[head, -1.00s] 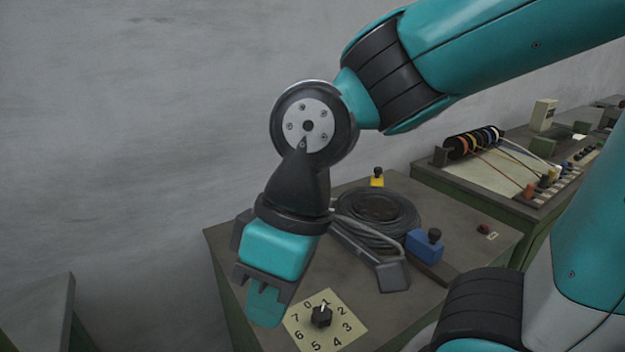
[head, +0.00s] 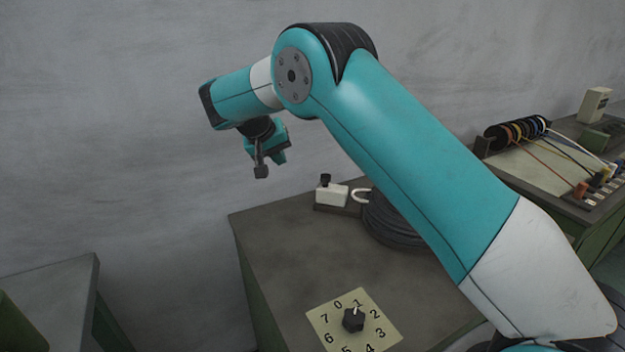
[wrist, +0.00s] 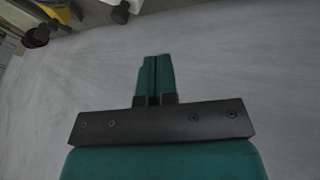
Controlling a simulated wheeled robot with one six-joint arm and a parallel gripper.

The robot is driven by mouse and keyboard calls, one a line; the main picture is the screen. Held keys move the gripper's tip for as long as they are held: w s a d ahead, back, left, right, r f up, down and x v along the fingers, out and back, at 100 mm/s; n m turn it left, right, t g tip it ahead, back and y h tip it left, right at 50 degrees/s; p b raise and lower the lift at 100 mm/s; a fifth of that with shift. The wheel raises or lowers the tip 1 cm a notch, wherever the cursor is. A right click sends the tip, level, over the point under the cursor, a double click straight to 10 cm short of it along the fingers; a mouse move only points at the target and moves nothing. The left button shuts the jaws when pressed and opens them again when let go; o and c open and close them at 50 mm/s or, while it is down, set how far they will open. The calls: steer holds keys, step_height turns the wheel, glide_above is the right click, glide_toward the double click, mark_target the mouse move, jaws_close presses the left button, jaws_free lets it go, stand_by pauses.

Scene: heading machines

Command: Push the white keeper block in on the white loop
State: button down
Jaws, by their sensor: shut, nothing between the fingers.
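The white keeper block (head: 332,195), with a black knob on top, sits on a dark base near the back edge of the table in the head view. The white loop (head: 360,194) is just right of it, with a small gap seeming to lie between them. My gripper (head: 280,156) is in the air above and left of the block, in front of the wall, touching nothing. In the wrist view my gripper's teal fingers (wrist: 155,76) are together and empty. Blurred pale and dark shapes at that view's upper left are too unclear to name.
A coiled dark cable (head: 392,222) lies right of the loop, partly behind my arm. A numbered dial plate (head: 322,316) with a black knob is at the table front. A side bench (head: 555,170) carries coloured reels and wires. The table's left part is clear.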

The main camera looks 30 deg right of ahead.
step_height(320, 180, down, 2)
steer(key=w+d+m, duration=0.1)
steer(key=p, duration=0.3)
glide_toward(319, 185)
step_height(319, 185, down, 5)
steer(key=w+d, duration=0.1)
steer(key=w, duration=0.1)
steer(key=shift+s+d+h, duration=0.2)
steer(key=shift+d+h, duration=0.2)
steer(key=shift+d, duration=0.35)
